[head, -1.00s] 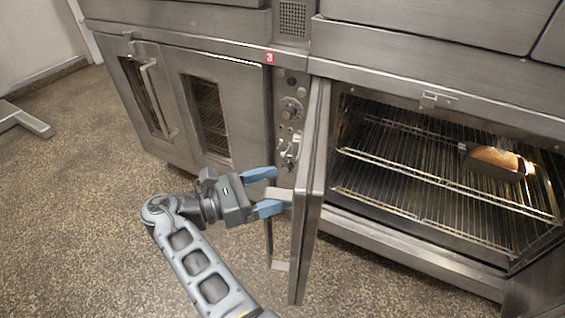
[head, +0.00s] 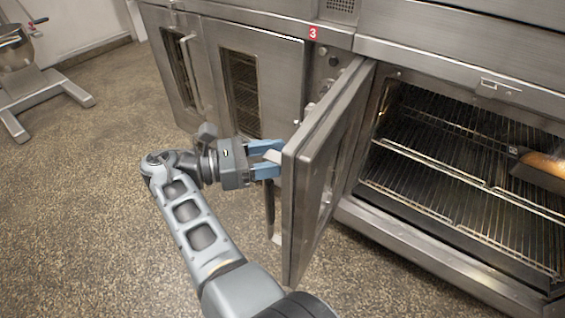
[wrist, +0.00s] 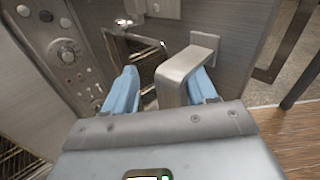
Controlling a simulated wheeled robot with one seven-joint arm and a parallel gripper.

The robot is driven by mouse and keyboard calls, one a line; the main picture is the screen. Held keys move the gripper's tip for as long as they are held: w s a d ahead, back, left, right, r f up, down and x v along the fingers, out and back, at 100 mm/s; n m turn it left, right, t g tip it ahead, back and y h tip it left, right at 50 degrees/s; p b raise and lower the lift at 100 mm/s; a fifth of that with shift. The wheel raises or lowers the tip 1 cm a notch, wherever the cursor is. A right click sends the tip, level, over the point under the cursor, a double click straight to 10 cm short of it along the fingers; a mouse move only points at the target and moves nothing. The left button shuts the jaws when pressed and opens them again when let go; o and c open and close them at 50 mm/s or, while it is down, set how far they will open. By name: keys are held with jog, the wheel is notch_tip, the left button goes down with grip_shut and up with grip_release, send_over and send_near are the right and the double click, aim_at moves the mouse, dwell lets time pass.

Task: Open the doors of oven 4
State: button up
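The oven (head: 440,262) on the right has its steel left door (head: 322,165) standing open, swung out toward me. Its number label is not visible and its right door is not in view in the head view. My gripper (head: 268,158) is at the outer face of the open door. In the wrist view the door handle (wrist: 178,78) passes between my blue fingers (wrist: 162,88). The handle lies close to the right finger, with a gap to the left finger, so the fingers look open around it. The lower handle mount (head: 277,239) shows below my gripper.
The neighbouring oven with red label 3 (head: 313,33) has its doors (head: 243,85) shut. A control panel (head: 325,70) stands between the ovens. Wire racks (head: 450,190) and a bread tin (head: 545,168) are inside the open oven. A mixer stand (head: 45,95) is far left; speckled floor is clear.

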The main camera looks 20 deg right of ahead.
jog(key=a+b, duration=0.1)
jog(key=w+a+r+b, duration=0.1)
jog(key=shift+w+a, duration=0.25)
jog(key=shift+a, duration=0.05)
jog(key=shift+r+p, duration=0.2)
jog(key=shift+p, duration=0.3)
jog(key=shift+a+f, duration=0.1)
jog(key=shift+f, duration=0.05)
notch_tip(320, 180, up, 14)
jog(key=p, duration=1.4)
